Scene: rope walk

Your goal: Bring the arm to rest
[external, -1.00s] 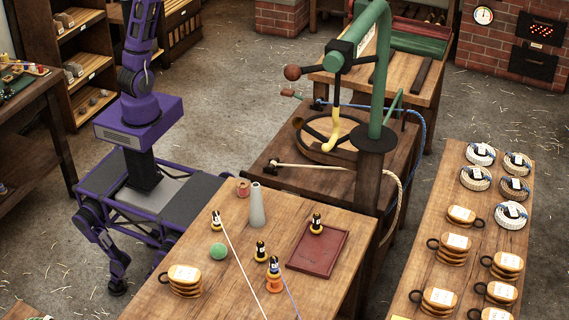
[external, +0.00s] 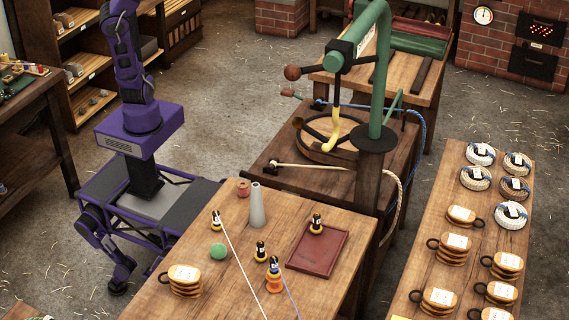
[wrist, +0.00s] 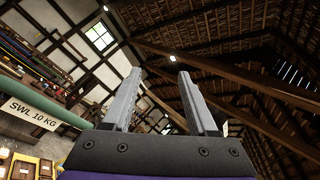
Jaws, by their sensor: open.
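My gripper (wrist: 160,105) shows in the wrist view with its two grey fingers apart and nothing between them. It points up toward the timber roof. In the external view my purple arm stands folded upright above my base, left of the front table. The gripper itself is out of the picture there, above the top edge. The arm is clear of the tables.
The front table (external: 195,245) holds several small bottles, a green ball (external: 218,251), a grey cone (external: 257,206) and a red tray (external: 317,249). A green-armed machine (external: 381,80) stands behind it. Shelves (external: 80,60) stand behind me. Open floor lies between.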

